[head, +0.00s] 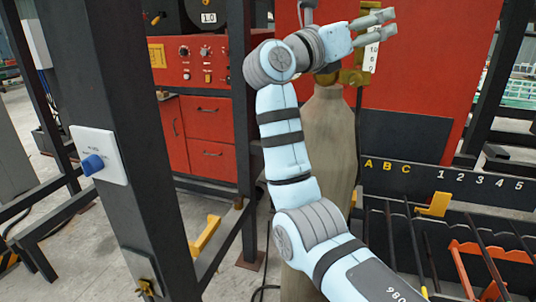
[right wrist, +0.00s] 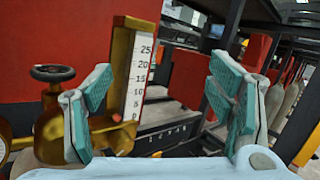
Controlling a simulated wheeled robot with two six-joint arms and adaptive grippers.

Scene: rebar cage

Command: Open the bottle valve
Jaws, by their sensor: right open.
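The bottle (head: 330,145) is a tall beige-grey cylinder standing upright in the middle of the head view, partly hidden by my right arm. Brass valve fittings (head: 355,77) sit at its top. In the right wrist view, the brass valve body (right wrist: 50,130) carries a dark round handwheel (right wrist: 52,73) at the left. A brass-framed gauge (right wrist: 138,75) with a 0 to 25 scale stands right of it. My right gripper (head: 390,26) is open and empty above the bottle top. In the wrist view its fingers (right wrist: 165,108) are apart, with the handwheel outside, left of the left finger. My left gripper is not in view.
A red panel (head: 425,100) stands behind the bottle. A dark post (head: 125,215) with a blue switch (head: 93,164) is at left, before a red control cabinet (head: 205,125). A numbered dark rack (head: 470,185) with bars is at lower right.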

